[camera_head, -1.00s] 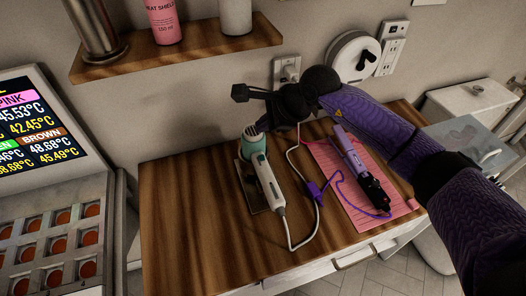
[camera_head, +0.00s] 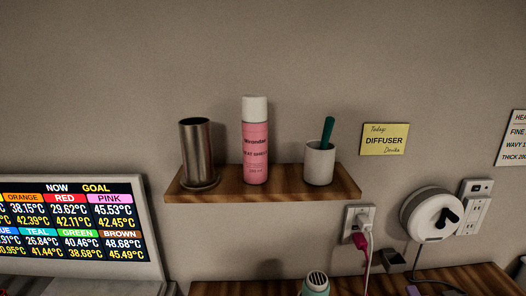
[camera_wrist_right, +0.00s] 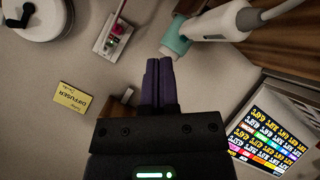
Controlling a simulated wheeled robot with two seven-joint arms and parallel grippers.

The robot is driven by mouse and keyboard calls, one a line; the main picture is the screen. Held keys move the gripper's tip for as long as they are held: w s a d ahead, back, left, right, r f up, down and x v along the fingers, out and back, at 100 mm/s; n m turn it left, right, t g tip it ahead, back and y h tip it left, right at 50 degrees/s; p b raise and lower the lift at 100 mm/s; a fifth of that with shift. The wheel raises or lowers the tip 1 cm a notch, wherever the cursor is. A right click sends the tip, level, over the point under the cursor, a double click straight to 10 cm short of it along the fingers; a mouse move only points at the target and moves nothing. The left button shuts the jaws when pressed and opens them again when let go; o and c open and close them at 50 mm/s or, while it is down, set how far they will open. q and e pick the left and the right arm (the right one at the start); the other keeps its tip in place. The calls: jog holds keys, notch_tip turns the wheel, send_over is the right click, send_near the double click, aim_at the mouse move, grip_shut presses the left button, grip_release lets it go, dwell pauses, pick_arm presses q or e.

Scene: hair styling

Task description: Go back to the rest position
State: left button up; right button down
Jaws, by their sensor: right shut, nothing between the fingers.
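My right gripper (camera_wrist_right: 158,85) shows in the right wrist view, with its two purple fingers together and nothing between them. The fingers point toward the wall, with the hair dryer's teal end (camera_wrist_right: 174,52) close beyond their tips in the picture. The white dryer body (camera_wrist_right: 222,22) runs to the upper right with its cord. In the head view only the teal end (camera_head: 315,284) shows at the bottom edge. Neither of my grippers is seen in the head view. My left gripper is in no current view.
A wooden shelf (camera_head: 225,194) holds a metal cup (camera_head: 196,150), a pink spray can (camera_head: 256,145) and a white cup (camera_head: 319,163). Below are a wall outlet (camera_head: 357,222) with a plug, a round white wall unit (camera_head: 430,215) and the wooden tabletop (camera_head: 455,278). A temperature screen (camera_head: 75,225) stands left.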

jog(key=s+a+f+m+g+y, duration=0.1)
jog(key=s+f+m+g, duration=0.25)
jog(key=s, duration=0.35)
jog(key=s+a+f+m+g+y, duration=0.1)
jog(key=s+f+m+g, duration=0.15)
jog(key=s+g, duration=0.4)
jog(key=s+f+n, duration=0.1)
jog(key=s+f, duration=0.2)
jog(key=f, duration=0.7)
jog(key=s+f, duration=0.2)
jog(key=f, duration=0.9)
jog(key=s+d+f+g, duration=0.1)
jog(key=s+d+f, duration=0.2)
jog(key=s+f, duration=0.5)
jog(key=s, duration=0.4)
jog(key=shift+s+d+f, duration=0.15)
